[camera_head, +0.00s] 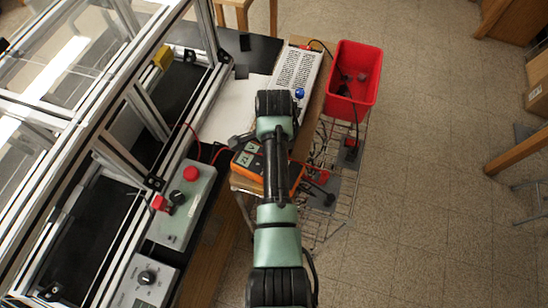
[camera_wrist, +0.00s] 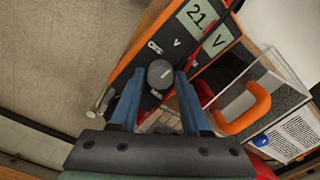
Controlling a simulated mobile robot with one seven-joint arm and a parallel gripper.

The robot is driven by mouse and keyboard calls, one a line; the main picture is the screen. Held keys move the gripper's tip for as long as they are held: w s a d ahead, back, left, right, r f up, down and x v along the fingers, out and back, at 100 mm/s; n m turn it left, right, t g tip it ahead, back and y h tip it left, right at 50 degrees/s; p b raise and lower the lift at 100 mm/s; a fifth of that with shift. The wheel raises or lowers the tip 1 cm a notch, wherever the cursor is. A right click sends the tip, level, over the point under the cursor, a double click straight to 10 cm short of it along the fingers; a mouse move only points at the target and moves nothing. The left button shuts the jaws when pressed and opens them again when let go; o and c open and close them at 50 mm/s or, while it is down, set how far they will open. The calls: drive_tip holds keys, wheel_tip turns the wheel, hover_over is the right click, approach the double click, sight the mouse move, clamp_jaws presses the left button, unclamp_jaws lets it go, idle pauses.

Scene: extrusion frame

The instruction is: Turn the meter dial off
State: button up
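The meter (camera_wrist: 180,45) is an orange and black box with a lit display reading "21." and a "V". Its dial (camera_wrist: 160,74) is a round dark grey knob on the black face below the display. My gripper (camera_wrist: 161,71) is open, with its two blue fingers on either side of the dial. Small gaps seem to show between the fingertips and the knob; contact is hard to tell. In the head view the meter (camera_head: 249,158) lies on the bench's right edge, partly covered by my arm. The dial and fingertips are hidden there.
A red bin (camera_head: 356,80) sits on a wire rack right of the bench. Control boxes with a red button (camera_head: 191,173) stand at left by the metal frame. Open floor lies to the right.

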clamp_jaws()
drive_tip(key=shift+n, duration=0.4)
drive_tip(key=n+p, duration=0.1)
drive_tip(key=n, duration=0.4)
drive_tip(key=shift+w+r+n+p, duration=0.1)
drive_tip(key=shift+n+p, duration=0.2)
drive_tip(key=shift+p, duration=0.05)
drive_tip(key=n+p, duration=0.1)
drive_tip(key=n, duration=0.4)
drive_tip(key=shift+n, duration=0.3)
drive_tip(key=shift+o, duration=2.4)
unclamp_jaws()
